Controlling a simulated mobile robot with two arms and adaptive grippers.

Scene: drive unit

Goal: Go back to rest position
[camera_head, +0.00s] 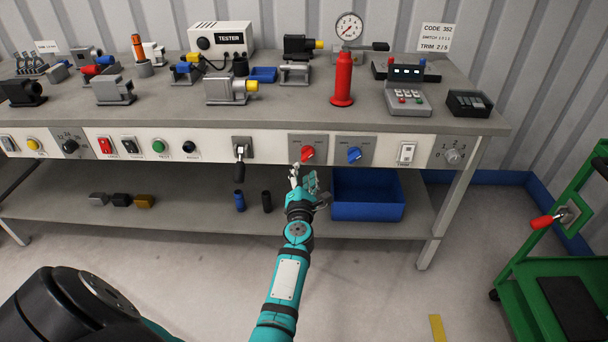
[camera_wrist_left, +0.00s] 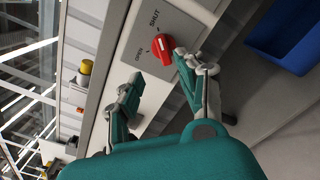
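My left gripper (camera_head: 303,178) is in front of the bench's control strip, just below the red knob (camera_head: 307,153). In the left wrist view the gripper (camera_wrist_left: 157,78) has its two fingers spread apart with nothing between them. The red knob (camera_wrist_left: 162,48) sits on a grey plate marked OPEN and SHUT, beyond the fingertips. The fingers look apart from the knob, with the right fingertip close to it in the picture. My right gripper is not in view.
The bench (camera_head: 180,120) carries a tester (camera_head: 221,41), a gauge (camera_head: 349,27) and a red cylinder (camera_head: 342,80). A blue knob (camera_head: 354,155) is right of the red one. A blue bin (camera_head: 367,196) stands on the lower shelf. A green cart (camera_head: 548,235) is at right.

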